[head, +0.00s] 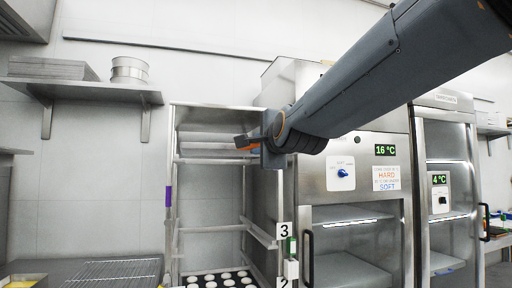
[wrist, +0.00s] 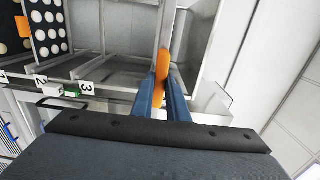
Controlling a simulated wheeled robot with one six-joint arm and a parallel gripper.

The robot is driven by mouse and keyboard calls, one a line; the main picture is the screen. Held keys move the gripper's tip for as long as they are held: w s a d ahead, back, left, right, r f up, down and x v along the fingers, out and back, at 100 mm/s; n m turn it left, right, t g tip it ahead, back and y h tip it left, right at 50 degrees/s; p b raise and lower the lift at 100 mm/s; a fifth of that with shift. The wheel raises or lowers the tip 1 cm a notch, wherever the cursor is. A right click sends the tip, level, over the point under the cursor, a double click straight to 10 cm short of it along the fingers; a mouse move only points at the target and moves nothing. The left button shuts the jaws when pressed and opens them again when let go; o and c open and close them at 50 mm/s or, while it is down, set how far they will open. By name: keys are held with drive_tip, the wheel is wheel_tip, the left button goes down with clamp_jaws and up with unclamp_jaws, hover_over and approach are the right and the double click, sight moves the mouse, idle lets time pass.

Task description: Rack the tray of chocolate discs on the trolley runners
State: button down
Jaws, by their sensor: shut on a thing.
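My gripper (head: 246,142) is at the upper front of the trolley (head: 173,225), above label 3. A dark tray with pale round discs (head: 220,280) sits low in the trolley. The wrist view shows it on its side, near label 2 (wrist: 40,81). Trolley runners (head: 260,233) show between this tray and my gripper.
A cabinet reading 16 °C (head: 385,150) stands right of the trolley, with a 4 °C cabinet (head: 439,180) beyond. A wall shelf (head: 85,88) holds flat trays and a round tin. A wire rack (head: 118,272) lies on the counter at left.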

drive_tip(key=shift+s+a, duration=0.1)
drive_tip(key=shift+a, duration=0.15)
drive_tip(key=shift+s+b, duration=0.2)
drive_tip(key=shift+b, duration=0.5)
drive_tip(key=shift+b+x, duration=0.55)
drive_tip(key=shift+x, duration=2.15)
drive_tip(key=shift+r, duration=0.1)
drive_tip(key=shift+w, duration=0.15)
drive_tip(key=shift+b+x, duration=0.65)
drive_tip(key=shift+x, duration=1.55)
